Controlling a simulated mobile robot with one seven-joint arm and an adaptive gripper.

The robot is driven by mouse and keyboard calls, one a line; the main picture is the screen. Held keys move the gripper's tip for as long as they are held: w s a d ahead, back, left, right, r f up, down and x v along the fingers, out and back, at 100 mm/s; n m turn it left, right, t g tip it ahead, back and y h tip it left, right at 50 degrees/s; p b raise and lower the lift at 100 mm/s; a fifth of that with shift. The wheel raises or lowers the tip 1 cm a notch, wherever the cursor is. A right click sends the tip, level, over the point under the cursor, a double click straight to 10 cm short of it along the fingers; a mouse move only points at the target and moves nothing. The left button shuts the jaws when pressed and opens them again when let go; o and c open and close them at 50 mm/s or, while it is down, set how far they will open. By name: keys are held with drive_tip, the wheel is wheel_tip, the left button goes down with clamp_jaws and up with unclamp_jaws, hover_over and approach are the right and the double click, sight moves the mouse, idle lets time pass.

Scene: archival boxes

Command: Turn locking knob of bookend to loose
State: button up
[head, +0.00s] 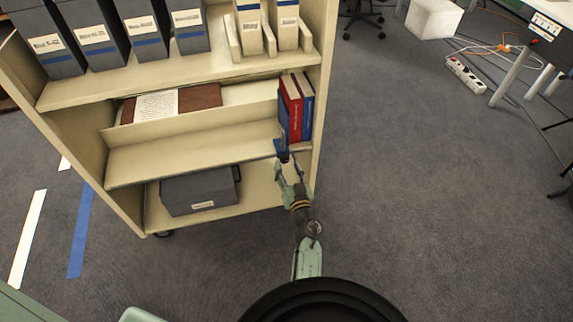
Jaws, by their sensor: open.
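A blue bookend (283,124) stands on the middle shelf of the cart, against the left side of a red book (292,108) and a blue book (307,104). Its lower front part reaches the shelf's front edge. My gripper (284,160) is open at this lower front part, with the arm coming up from below. From this view I cannot tell whether the fingers touch the bookend or go around its locking knob. The knob itself is too small and too covered to make out.
The beige cart (130,165) has grey boxes (88,33) and beige files (248,22) on top. An open document (158,106) lies on the middle level. A dark grey box (197,192) sits on the bottom shelf. The carpet to the right is clear, with a power strip (466,76) farther off.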

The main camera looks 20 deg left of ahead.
drive_tip(key=shift+x, duration=1.1)
drive_tip(key=shift+c, duration=0.6)
clamp_jaws()
